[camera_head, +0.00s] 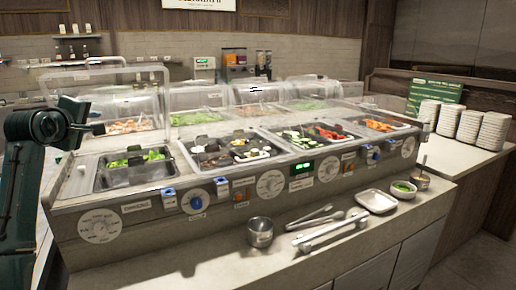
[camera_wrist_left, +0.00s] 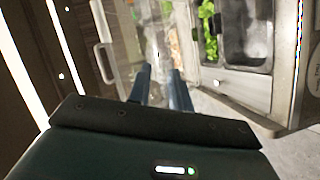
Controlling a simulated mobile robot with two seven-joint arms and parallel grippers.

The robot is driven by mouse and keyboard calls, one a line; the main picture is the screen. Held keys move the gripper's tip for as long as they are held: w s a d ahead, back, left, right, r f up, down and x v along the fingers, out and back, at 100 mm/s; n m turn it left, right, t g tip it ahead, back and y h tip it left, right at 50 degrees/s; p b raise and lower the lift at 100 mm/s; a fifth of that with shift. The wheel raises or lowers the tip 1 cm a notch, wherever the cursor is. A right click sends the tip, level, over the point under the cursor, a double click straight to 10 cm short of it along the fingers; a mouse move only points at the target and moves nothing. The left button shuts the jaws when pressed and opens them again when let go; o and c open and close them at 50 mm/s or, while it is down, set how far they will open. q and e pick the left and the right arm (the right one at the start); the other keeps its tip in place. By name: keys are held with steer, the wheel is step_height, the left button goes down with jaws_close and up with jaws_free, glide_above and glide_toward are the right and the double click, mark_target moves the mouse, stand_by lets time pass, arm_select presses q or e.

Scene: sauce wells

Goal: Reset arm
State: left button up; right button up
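My left arm (camera_head: 45,125) stands at the left edge of the head view, beside the left end of the food counter (camera_head: 125,215). My left gripper (camera_head: 98,129) points right there, near the counter's left end and clear of the food pans. In the left wrist view, the two fingers of my left gripper (camera_wrist_left: 160,72) are apart with nothing between them. The counter's end and a pan of greens (camera_wrist_left: 207,28) show to their right. My right arm and gripper are in neither view.
A metal cup (camera_head: 260,232), tongs (camera_head: 330,230), a white tray (camera_head: 376,201) and a bowl (camera_head: 402,189) sit on the front ledge. Plate stacks (camera_head: 470,126) stand at right.

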arm_select(q)
steer(key=s+d+f+m+g+h, duration=0.1)
steer(key=s+d+f+m, duration=0.3)
steer(key=f, duration=0.7)
steer(key=s+d+f+m+g+h, duration=0.1)
steer(key=s+d+f+m, duration=0.15)
steer(key=d+f, duration=0.65)
steer(key=s+d+f+m+g+h, duration=0.1)
steer(key=s+d+f+m, duration=0.2)
steer(key=f, duration=1)
steer(key=s+d+f+m+h, duration=0.1)
steer(key=s+d+f+m, duration=0.2)
steer(key=s, duration=0.6)
steer(key=s+d+f+m+g+h, duration=0.1)
steer(key=s+d+f+m, duration=0.2)
steer(key=s+d+f, duration=0.3)
steer(key=s+d+f+m+g+p, duration=0.1)
steer(key=s+d+f+m, duration=0.2)
steer(key=s, duration=0.8)
steer(key=d+f, duration=0.2)
steer(key=d, duration=0.1)
steer(key=shift+s+d+f+h, duration=0.15)
steer(key=shift+s+d+h, duration=0.15)
steer(key=shift+h, duration=0.1)
